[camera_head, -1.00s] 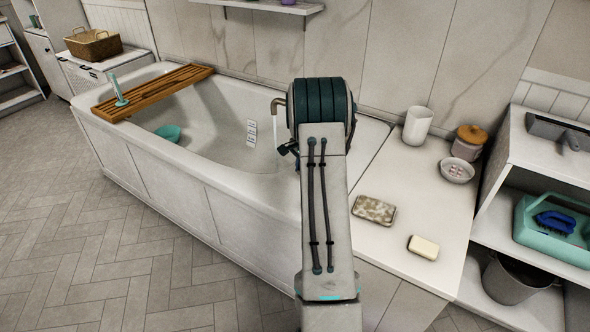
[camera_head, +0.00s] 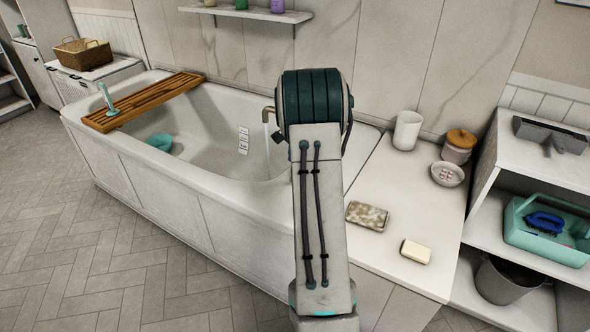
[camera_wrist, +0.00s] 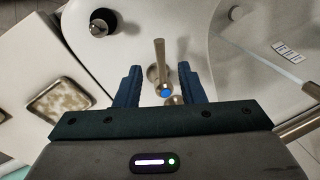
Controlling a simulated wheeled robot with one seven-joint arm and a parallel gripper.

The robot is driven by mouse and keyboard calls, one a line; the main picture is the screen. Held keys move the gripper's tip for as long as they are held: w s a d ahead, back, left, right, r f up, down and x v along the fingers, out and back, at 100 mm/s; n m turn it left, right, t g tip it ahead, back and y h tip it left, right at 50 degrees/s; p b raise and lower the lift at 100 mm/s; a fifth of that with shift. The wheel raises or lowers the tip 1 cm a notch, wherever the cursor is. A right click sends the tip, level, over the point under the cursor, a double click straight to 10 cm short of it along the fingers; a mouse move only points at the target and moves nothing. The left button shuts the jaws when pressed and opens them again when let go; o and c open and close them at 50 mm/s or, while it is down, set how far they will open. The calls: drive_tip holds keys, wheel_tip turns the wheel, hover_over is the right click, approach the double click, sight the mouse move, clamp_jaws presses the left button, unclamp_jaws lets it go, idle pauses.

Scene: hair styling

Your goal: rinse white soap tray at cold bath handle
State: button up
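The soap tray (camera_head: 367,215) lies flat on the white counter right of the bath, with a pale rim and brown mottled stains; it also shows at the left of the wrist view (camera_wrist: 62,100). The metal cold bath handle (camera_wrist: 160,65), with a blue dot, stands between and a little beyond my fingers in the wrist view. My gripper (camera_wrist: 160,85) is open and holds nothing; gaps show on both sides of the handle. In the head view my arm hides the gripper and handle.
A soap bar (camera_head: 415,251), white cup (camera_head: 407,130), lidded jar (camera_head: 458,147) and small bowl (camera_head: 447,174) stand on the counter. A wooden rack (camera_head: 145,101) spans the bath's far end. A shelf unit (camera_head: 490,155) stands right of the counter.

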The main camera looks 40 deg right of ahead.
drive_tip(key=r, duration=0.2)
drive_tip(key=s+r, duration=0.1)
drive_tip(key=r, duration=0.2)
drive_tip(key=shift+s+r+p, duration=0.1)
drive_tip(key=shift+r+p, duration=0.2)
